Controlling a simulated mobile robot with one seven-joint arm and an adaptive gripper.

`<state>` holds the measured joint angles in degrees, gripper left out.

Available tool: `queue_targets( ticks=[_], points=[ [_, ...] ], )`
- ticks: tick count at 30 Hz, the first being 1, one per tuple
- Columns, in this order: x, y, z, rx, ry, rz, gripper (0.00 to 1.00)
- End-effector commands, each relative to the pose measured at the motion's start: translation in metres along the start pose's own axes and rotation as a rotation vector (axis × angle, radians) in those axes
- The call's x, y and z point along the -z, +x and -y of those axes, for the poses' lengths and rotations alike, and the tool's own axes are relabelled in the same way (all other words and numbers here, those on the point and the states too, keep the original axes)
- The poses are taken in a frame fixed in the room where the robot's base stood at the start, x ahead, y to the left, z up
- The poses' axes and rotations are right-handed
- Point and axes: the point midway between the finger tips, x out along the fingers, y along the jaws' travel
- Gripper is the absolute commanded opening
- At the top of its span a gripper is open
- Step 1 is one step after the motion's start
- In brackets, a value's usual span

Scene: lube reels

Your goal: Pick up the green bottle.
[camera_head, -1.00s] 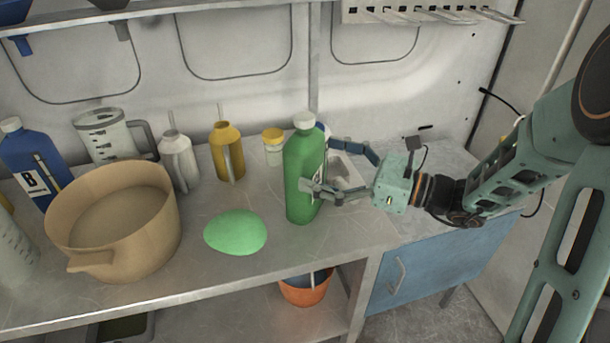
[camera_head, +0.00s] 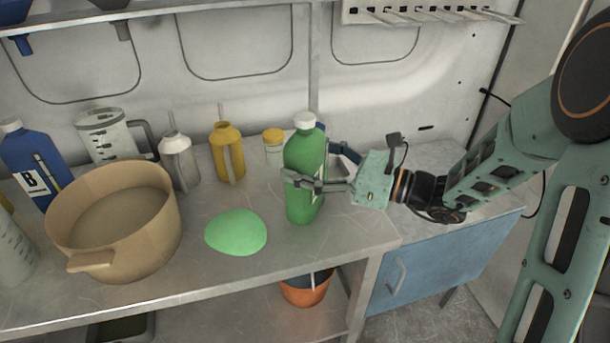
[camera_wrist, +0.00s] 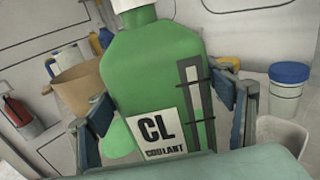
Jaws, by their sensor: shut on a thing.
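The green bottle (camera_head: 302,190) with a white cap stands upright on the metal bench, near its right end. In the wrist view the green bottle (camera_wrist: 150,75) fills the middle and shows a white "CL COOLANT" label. My gripper (camera_head: 308,176) comes from the right and is shut on the bottle around its middle. One finger crosses the front of the bottle; the other is mostly hidden behind it. In the wrist view my gripper's fingers (camera_wrist: 168,115) lie on both sides of the bottle. The bottle's base appears to rest on the bench.
A green dome-shaped item (camera_head: 236,232) lies left of the bottle. A tan pot (camera_head: 115,235), a yellow oil can (camera_head: 228,155), a grey can (camera_head: 179,163) and a yellow-lidded jar (camera_head: 273,147) stand further left and behind. An orange bucket (camera_head: 306,291) sits below. A wall rises behind the bench.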

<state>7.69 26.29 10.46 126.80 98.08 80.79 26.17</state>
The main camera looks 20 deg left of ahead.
Motion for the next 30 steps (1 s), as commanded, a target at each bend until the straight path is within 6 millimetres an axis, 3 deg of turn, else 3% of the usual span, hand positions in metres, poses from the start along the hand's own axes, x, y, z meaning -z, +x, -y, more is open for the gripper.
queue_targets(
  ticks=[7, 20, 26, 30],
  points=[
    [-0.003, 0.000, 0.000, -0.001, -0.002, 0.005, 0.17],
    [-0.012, 0.000, 0.000, -0.001, -0.004, 0.005, 0.17],
    [-0.038, 0.000, 0.000, -0.001, -0.008, 0.005, 0.17],
    [-0.056, -0.012, -0.013, 0.001, -0.008, 0.004, 0.17]
  ],
)
